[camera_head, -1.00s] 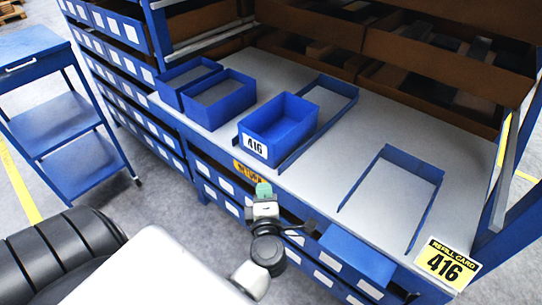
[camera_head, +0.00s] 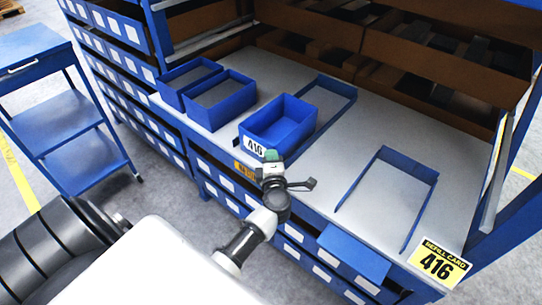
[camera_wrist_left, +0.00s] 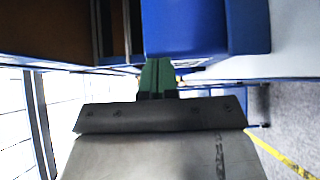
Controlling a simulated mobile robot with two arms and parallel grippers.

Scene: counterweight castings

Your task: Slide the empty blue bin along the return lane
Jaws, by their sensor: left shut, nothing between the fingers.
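The blue bin (camera_head: 296,137), labelled 416, stands upright on the grey shelf top, near its front edge. Its inside looks empty. It stands at the front end of a lane edged by low blue rails (camera_head: 343,86), with a yellow label (camera_head: 246,171) on the shelf front. My left gripper (camera_head: 271,156) is shut and empty, its green fingertips by the bin's labelled front face. In the left wrist view the shut fingertips (camera_wrist_left: 157,80) are just before a blue bin wall (camera_wrist_left: 185,28); I cannot tell whether they touch. My right gripper is not in view.
Two other blue bins (camera_head: 222,102) stand to the left on the shelf. A low blue U-shaped frame (camera_head: 408,163) lies to the right, with a yellow 416 refill card (camera_head: 438,263) at the front edge. A blue cart (camera_head: 62,122) stands at far left.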

